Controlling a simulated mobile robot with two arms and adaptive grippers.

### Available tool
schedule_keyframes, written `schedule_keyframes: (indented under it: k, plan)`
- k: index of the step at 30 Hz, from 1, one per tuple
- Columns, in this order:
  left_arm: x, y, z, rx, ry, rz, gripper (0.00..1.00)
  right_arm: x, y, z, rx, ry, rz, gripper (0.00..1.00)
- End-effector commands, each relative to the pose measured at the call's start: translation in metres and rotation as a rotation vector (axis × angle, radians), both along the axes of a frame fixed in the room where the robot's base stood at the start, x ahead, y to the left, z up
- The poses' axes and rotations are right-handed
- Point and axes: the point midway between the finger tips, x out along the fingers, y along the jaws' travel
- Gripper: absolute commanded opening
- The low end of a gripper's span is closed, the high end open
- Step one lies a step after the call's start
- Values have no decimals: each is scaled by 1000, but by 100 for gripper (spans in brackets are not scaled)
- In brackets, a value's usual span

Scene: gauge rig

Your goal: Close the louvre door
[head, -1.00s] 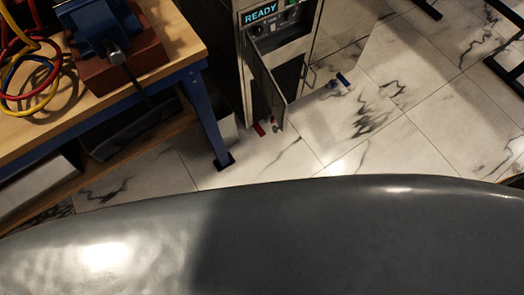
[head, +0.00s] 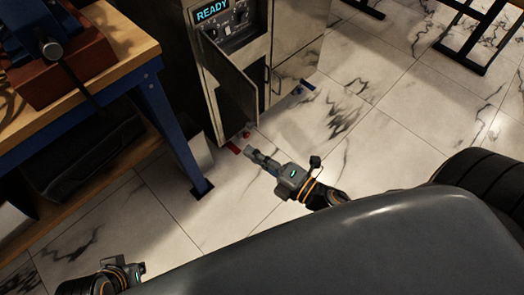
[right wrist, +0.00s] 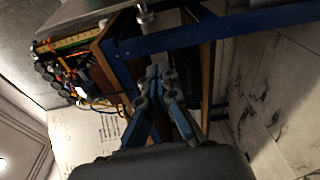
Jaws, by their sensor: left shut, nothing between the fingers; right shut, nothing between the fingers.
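The louvre door (head: 230,82) is a dark panel on the front of a grey metal cabinet (head: 283,50). It stands open, swung out from the cabinet below the READY display. My right gripper (head: 252,157) is shut and empty, low in front of the cabinet, below the door's lower edge and apart from it in the picture. Its closed fingers show in the right wrist view (right wrist: 158,72), where I cannot make out the door. My left gripper (head: 138,268) is at the bottom left edge, far from the door, shut; its fingertips are hard to make out.
A workbench (head: 120,55) with blue legs and a vise (head: 40,45) stands left of the cabinet. Small red and blue items (head: 308,86) lie at the cabinet's foot. Black stand legs (head: 470,40) are at the upper right.

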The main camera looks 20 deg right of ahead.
Motion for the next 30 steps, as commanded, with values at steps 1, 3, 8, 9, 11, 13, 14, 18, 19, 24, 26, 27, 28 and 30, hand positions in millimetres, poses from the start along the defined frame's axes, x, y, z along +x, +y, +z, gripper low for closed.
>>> schedule_keyframes:
  k: [1, 3, 8, 9, 11, 13, 14, 18, 19, 24, 26, 27, 28, 30]
  plan:
    - [0, 0, 1, 0, 0, 0, 0, 12, 6, 2, -1, -6, 2, 0]
    - [0, 0, 2, 0, 0, 0, 0, 26, 13, 1, -1, -4, 2, 0]
    - [0, 0, 4, 0, 0, 0, 0, 55, 27, 0, -1, -3, 0, 0]
    - [0, 0, 3, 0, -1, 0, 0, 55, 19, -2, -5, 1, -2, 0]
    - [0, 0, 1, 0, -1, 0, 0, 55, 9, -2, -4, 3, -1, 0]
    - [0, 0, 0, 0, -1, 0, 0, 56, 0, -1, -2, 2, -1, 0]
    - [0, 0, 0, 0, -1, 0, 0, 56, -2, -1, -1, 3, -1, 0]
    - [0, 0, -1, 0, -1, 0, 0, 58, -11, 0, 0, 2, -1, 0]
    - [0, 0, -1, 0, -1, 0, 0, 58, -12, 1, 0, 2, -1, 0]
    - [0, 0, -1, 0, -1, 0, 0, 58, -13, 1, 2, 2, -1, 0]
    - [0, 0, -1, 0, -1, 0, 0, 58, -13, 1, 2, 2, -1, 0]
    - [0, 0, -1, 0, -1, 0, 0, 58, -13, 1, 2, 2, -1, 0]
    - [0, 0, -1, 0, -1, 0, 0, 58, -13, 1, 2, 2, -1, 0]
    - [0, 0, -1, 0, -1, 0, 0, 58, -13, 1, 1, 2, 0, 0]
